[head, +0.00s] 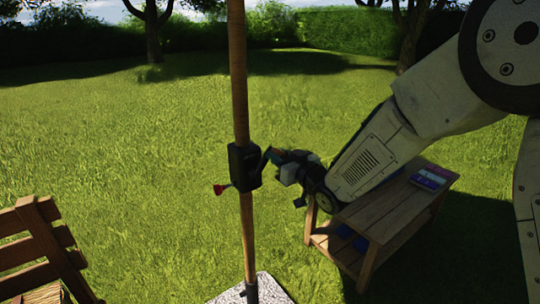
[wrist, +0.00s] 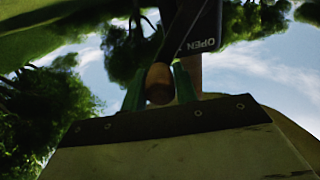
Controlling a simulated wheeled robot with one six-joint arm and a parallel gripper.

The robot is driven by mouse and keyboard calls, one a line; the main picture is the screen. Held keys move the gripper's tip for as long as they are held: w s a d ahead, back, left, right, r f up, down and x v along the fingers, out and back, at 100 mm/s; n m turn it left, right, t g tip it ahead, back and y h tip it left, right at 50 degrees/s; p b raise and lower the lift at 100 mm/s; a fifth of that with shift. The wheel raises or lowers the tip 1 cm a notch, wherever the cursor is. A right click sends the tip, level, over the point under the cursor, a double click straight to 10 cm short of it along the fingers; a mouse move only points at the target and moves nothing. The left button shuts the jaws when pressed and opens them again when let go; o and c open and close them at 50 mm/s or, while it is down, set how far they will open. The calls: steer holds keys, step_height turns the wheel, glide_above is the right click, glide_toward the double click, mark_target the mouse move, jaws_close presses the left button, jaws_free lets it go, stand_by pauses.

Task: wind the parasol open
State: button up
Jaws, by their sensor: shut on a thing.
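The wooden parasol pole (head: 238,75) stands upright, left of centre in the head view. A black crank housing (head: 241,166) is fixed around it, with a red-ended lever (head: 221,189) sticking out at its lower left. My gripper (head: 277,157) is at the right side of the housing, on the crank there. In the wrist view, my gripper's green fingers (wrist: 160,88) are shut on the round wooden crank knob (wrist: 159,82). A black part marked OPEN (wrist: 205,28) shows just beyond the knob. The parasol's canopy is out of view.
A wooden side table (head: 385,215) stands behind and below my arm, with a purple and white box (head: 430,177) on top. A slatted wooden chair (head: 40,245) is at the lower left. The pale stone base (head: 268,290) is at the bottom. Open lawn lies around.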

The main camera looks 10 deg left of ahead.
steer(key=shift+w+d+f, duration=0.45)
steer(key=shift+w+f, duration=0.05)
steer(key=shift+f, duration=0.2)
step_height(320, 180, down, 13)
steer(key=s+a, duration=0.2)
steer(key=shift+s+f, duration=0.15)
steer(key=o, duration=1)
steer(key=shift+o, duration=0.2)
steer(key=shift+d, duration=0.1)
steer(key=v, duration=1)
